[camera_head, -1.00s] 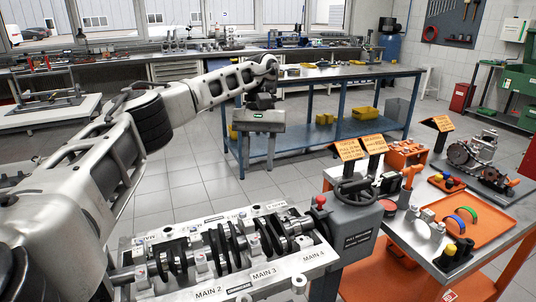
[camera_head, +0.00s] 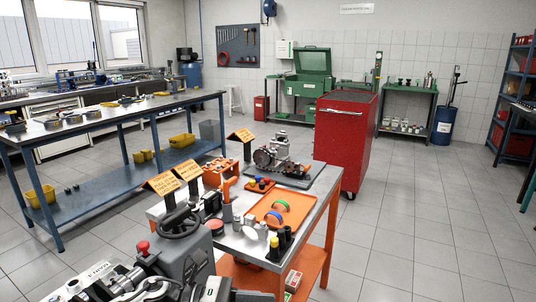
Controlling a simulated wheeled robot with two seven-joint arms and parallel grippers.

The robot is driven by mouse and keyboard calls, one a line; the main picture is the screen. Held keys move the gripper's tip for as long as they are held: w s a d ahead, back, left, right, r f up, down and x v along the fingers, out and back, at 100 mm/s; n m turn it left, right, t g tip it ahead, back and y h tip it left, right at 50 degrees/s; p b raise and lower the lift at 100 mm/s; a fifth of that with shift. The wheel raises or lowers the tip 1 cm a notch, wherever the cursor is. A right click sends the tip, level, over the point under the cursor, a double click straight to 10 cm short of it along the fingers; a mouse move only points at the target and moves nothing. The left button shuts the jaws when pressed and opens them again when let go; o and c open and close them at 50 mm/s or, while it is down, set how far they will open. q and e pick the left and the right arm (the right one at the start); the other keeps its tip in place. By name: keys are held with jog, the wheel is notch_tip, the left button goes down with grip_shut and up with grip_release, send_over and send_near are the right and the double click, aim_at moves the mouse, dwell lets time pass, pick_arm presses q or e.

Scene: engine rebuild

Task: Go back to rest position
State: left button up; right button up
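An orange-framed work table (camera_head: 318,215) holds an orange tray (camera_head: 270,199), orange signs (camera_head: 163,183) and a small engine assembly (camera_head: 283,152). A red cabinet (camera_head: 345,145) stands behind it. A blue bench (camera_head: 95,179) stands left. The floor (camera_head: 430,240) at right is clear.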

pick_arm(q)
jog(key=s+a+f+m+t+y, duration=0.5)
jog(key=s+a+f+m+y, duration=0.1)
jog(key=m, duration=0.5)
jog(key=s+a+f+m+t+y, duration=0.5)
jog(key=s+a+f+m+y, duration=0.2)
jog(key=s+f+m, duration=0.3)
notch_tip(320, 180, down, 3)
jog(key=shift+a+r+m+y, duration=0.2)
jog(key=shift+m+y, duration=0.5)
jog(key=shift+m, duration=0.5)
